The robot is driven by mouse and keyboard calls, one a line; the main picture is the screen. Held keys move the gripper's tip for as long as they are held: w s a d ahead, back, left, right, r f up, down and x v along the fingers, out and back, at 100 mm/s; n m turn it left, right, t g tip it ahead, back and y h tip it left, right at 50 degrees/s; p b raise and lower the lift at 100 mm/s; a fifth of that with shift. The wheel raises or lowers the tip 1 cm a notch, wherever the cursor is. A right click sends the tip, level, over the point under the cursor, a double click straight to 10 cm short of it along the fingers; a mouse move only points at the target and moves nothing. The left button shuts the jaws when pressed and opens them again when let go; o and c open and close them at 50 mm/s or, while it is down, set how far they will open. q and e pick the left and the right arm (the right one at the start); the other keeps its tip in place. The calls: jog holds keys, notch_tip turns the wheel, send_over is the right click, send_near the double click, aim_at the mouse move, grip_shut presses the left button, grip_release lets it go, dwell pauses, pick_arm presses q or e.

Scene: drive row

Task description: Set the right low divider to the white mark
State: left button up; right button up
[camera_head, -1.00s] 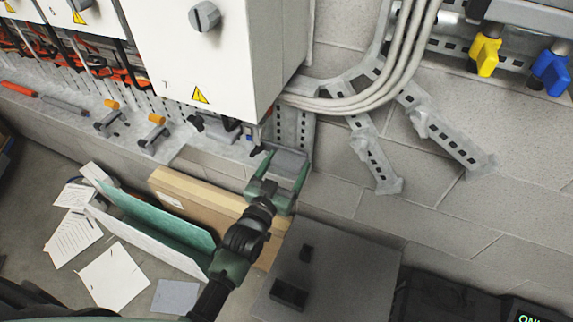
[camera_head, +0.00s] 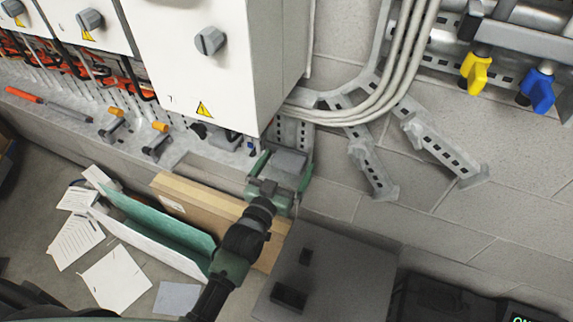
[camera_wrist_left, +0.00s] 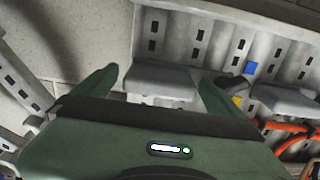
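My left gripper (camera_head: 281,170) is open at the low rail under the right-hand cabinet, its green fingers on either side of a grey block (camera_head: 290,161). This block may be the right low divider. In the left wrist view the block (camera_wrist_left: 160,80) lies between the fingertips; whether they touch it I cannot tell. A second grey block (camera_wrist_left: 288,102) sits further right in that view, with a blue mark (camera_wrist_left: 250,68) and a yellow mark (camera_wrist_left: 238,101) between the two. I cannot make out a white mark. My right gripper is not in view.
The white cabinet (camera_head: 195,75) overhangs the rail. Grey cables (camera_head: 375,95) and perforated brackets run on the wall to the right. Below stand a cardboard box (camera_head: 200,207), a green folder (camera_head: 155,228) and a dark grey surface (camera_head: 340,275). Red cables hang at left.

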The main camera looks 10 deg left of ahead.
pick_arm(q)
jog(key=s, duration=0.3)
jog(key=s+a+b, duration=0.1)
jog(key=s, duration=0.2)
jog(key=shift+s+a+f, duration=0.1)
jog(key=shift+s+a, duration=0.05)
jog(key=shift+s, duration=0.2)
jog(key=shift+s+a, duration=0.15)
jog(key=shift+s, duration=0.35)
